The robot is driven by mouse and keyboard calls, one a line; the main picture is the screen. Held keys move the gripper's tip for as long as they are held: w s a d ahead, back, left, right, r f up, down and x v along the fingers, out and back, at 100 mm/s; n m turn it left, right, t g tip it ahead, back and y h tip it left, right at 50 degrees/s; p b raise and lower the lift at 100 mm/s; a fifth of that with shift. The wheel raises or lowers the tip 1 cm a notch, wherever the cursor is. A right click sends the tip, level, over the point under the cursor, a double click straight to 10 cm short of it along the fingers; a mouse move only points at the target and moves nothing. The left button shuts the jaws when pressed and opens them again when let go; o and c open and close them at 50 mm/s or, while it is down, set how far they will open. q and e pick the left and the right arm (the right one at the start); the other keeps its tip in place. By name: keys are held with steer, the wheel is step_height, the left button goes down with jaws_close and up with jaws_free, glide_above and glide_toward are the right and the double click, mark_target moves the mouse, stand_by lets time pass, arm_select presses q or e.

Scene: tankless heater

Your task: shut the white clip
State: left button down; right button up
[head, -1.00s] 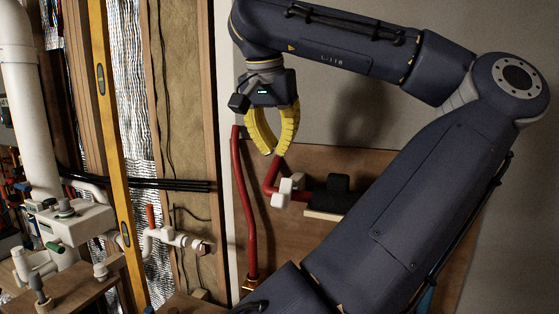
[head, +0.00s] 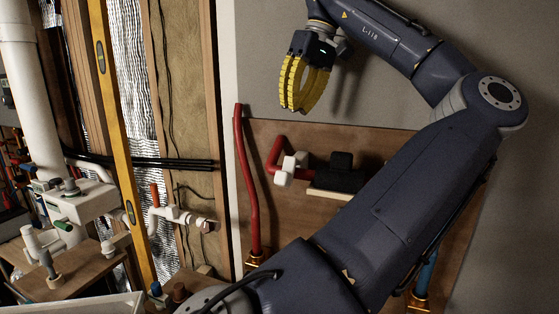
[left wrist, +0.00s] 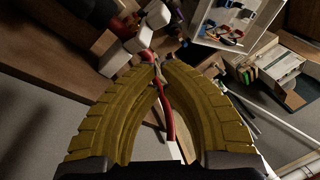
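The white clip (head: 290,168) sits at the end of the bent red pipe (head: 272,155), beside a black fitting, on the brown wall board. It shows as white blocks, and I cannot tell whether it is open or shut. White blocks there also show at the upper left of the left wrist view (left wrist: 113,62). My left gripper (head: 297,108) has yellow ribbed fingers, and is up and clear of the clip, pointing down. In the left wrist view its fingertips (left wrist: 158,66) come together with nothing held between them. My right gripper is not in view.
A black fitting (head: 340,178) is right of the clip. A tall red pipe (head: 249,190) stands to its left. A yellow level (head: 112,130), white pipework (head: 80,200) and wall studs fill the left side. The wall above the board is bare.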

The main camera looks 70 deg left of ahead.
arm_select(q)
steer(key=s+f+n, duration=0.1)
steer(key=f+n, duration=0.1)
steer(key=f, duration=0.1)
steer(key=s+f+n, duration=0.1)
steer(key=f+n, duration=0.1)
steer(key=f, duration=0.2)
steer(key=s+f+n, duration=0.1)
steer(key=f+n, duration=0.1)
steer(key=f, duration=0.1)
steer(key=shift+s+d+f+n+g, duration=0.25)
steer(key=shift+d+f+n+g, duration=0.05)
steer(key=shift+d+n, duration=0.1)
steer(key=shift+s+d+f, duration=0.3)
steer(key=shift+d+f, duration=0.05)
steer(key=shift+f, duration=0.3)
